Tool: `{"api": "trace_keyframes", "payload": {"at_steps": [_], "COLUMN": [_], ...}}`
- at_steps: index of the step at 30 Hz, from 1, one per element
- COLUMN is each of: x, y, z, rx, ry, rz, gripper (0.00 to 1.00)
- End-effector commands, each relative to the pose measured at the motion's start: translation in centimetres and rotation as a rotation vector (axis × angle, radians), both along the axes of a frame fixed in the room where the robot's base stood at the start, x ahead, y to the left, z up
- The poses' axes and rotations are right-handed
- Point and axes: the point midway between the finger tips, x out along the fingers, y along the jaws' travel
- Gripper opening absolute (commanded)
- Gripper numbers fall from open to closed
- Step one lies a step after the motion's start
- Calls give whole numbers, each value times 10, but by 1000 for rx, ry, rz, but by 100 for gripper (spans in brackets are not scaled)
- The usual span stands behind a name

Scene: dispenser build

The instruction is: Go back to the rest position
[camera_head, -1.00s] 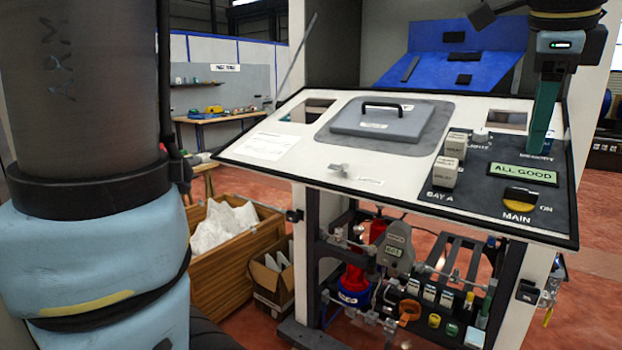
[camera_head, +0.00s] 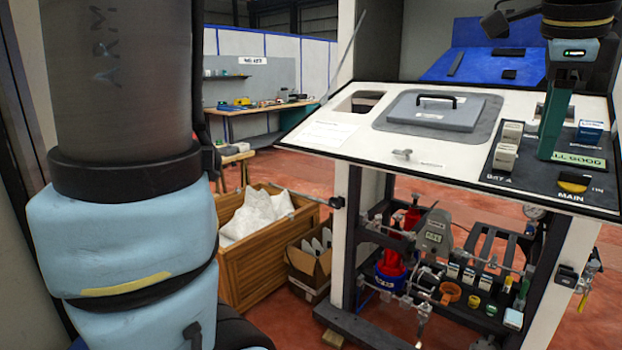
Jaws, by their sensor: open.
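My gripper (camera_head: 548,150) hangs at the right of the head view, in front of the dispenser's sloped white panel (camera_head: 340,110). Its teal fingers point down over the black control area, between the white relay blocks (camera_head: 505,145) and the green ALL GOOD display (camera_head: 586,161), and cover part of that display. I see the fingers nearly edge-on, with nothing visible held in them. Whether the tips touch the panel cannot be told. The MAIN switch (camera_head: 573,183) sits below the display. A blue-topped block (camera_head: 589,132) stands right of the fingers.
A grey lid (camera_head: 435,112) with a black handle lies on the panel. Below are a red pump (camera_head: 392,262), a grey meter (camera_head: 434,232) and small parts. A wooden crate (camera_head: 245,265) and an open cardboard box (camera_head: 308,262) stand left. A workbench (camera_head: 255,108) is behind.

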Motion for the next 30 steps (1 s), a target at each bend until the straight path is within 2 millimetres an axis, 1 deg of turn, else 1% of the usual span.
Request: {"api": "trace_keyframes", "payload": {"at_steps": [4, 8, 11, 14, 17, 20, 21, 22, 23, 24, 26, 27, 30], "x": [18, 40, 59, 80, 103, 126, 133, 137, 140, 141, 139, 136, 124], "y": [12, 29, 47, 71, 104, 155, 179, 198, 217, 241, 275, 296, 337], "z": [-14, -32, -50, -71, -98, -134, -149, -161, -173, -187, -207, -219, -242], "rx": [-8, -19, -32, -45, -68, -101, -117, -130, -145, -164, -193, -212, -256], "ry": [22, 52, 79, 110, 150, 200, 221, 236, 250, 268, 291, 305, 327], "rz": [87, 198, 309, 442, 621, 870, 985, 1074, 1165, 1282, 1453, 1559, 1787], "gripper": [45, 45, 45, 45, 45, 45, 45, 45, 45, 45, 45, 45, 45]}}
